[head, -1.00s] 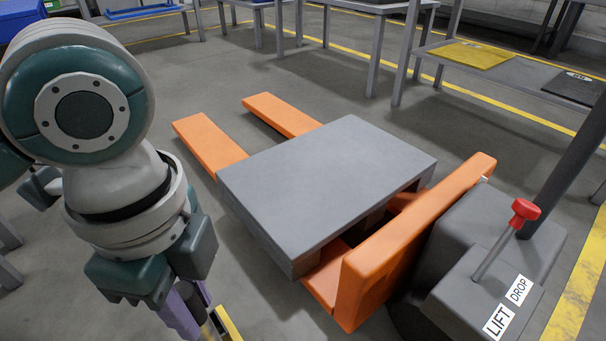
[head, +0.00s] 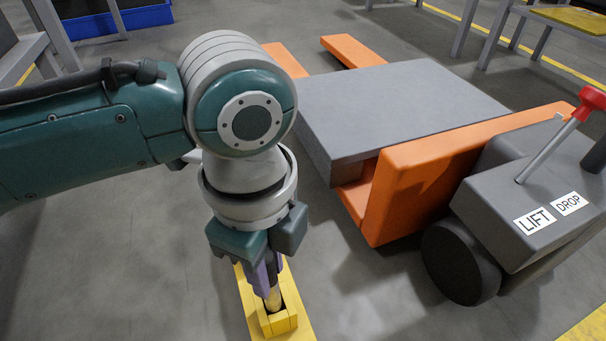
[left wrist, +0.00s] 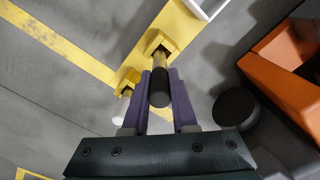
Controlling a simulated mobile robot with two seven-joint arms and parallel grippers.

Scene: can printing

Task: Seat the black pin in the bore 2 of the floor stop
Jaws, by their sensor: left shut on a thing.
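My left gripper (head: 266,268) points down over the yellow floor stop (head: 255,303) and is shut on the black pin. The black pin's dark top end (left wrist: 159,96) shows between the purple fingers in the left wrist view, and its brass-coloured shaft (left wrist: 155,68) runs down to a yellow bracket (left wrist: 160,42) on the stop. In the head view the pin's lower end (head: 273,300) overlaps the bracket's dark opening. I cannot tell whether it is inside the bore. A second yellow bracket (left wrist: 129,78) with a brass-coloured piece stands beside it. My right gripper is not in view.
An orange pallet jack (head: 420,178) carrying a grey slab (head: 400,105) stands close to the right of my arm. Its dark wheel (head: 460,262) and red-knobbed lever (head: 590,97) are at the right. The floor left of the stop is clear.

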